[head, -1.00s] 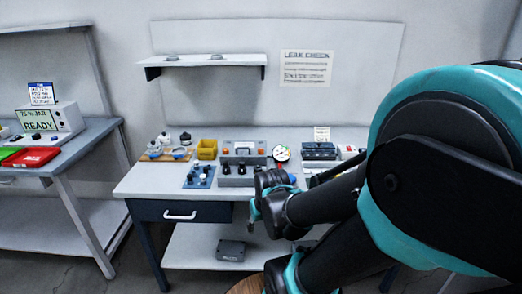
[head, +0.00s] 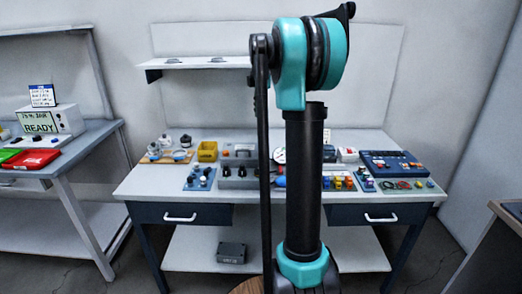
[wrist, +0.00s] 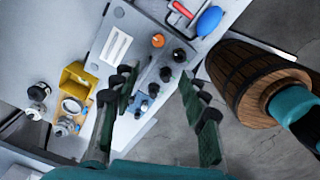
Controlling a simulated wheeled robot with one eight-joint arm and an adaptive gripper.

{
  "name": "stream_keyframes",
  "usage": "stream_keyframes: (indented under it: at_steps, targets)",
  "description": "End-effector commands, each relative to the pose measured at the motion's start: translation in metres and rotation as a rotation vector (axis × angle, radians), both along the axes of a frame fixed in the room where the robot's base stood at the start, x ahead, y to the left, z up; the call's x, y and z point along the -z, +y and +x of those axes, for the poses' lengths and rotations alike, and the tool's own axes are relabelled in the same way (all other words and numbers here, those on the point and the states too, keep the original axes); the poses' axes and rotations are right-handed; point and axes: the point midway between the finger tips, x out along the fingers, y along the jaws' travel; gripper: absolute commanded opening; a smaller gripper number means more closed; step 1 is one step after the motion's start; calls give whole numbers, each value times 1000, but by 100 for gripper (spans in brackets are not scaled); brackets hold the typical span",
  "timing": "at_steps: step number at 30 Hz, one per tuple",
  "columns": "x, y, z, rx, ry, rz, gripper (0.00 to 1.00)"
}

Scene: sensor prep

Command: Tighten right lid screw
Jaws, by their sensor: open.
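The wrist view shows the box (wrist: 138,62) at an angle, with an orange knob (wrist: 158,40), black knobs (wrist: 165,74) and a pale handle-like bar (wrist: 115,46). I cannot tell which part is the right lid screw. My gripper (wrist: 160,96) is open and empty, its fingers apart with the box beyond them. The gripper is not seen in the head view.
A yellow bin (head: 207,151), a blue plate with knobs (head: 199,179) and a tray of jars (head: 167,156) stand left of the box. A blue bulb (wrist: 209,20) lies beside it. A blue panel (head: 392,164) stands at the right. A shelf (head: 196,63) hangs above.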

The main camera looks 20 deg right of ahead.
Motion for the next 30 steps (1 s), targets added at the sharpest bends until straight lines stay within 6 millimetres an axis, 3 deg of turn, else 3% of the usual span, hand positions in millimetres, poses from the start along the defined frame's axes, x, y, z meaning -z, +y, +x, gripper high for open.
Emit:
stream_keyframes:
  at_steps: [4,8,30]
  targets:
    - [-7,-5,8,-68,13,1,44]
    - [3,-5,8,-74,14,2,44]
    - [140,-5,8,-72,13,1,44]
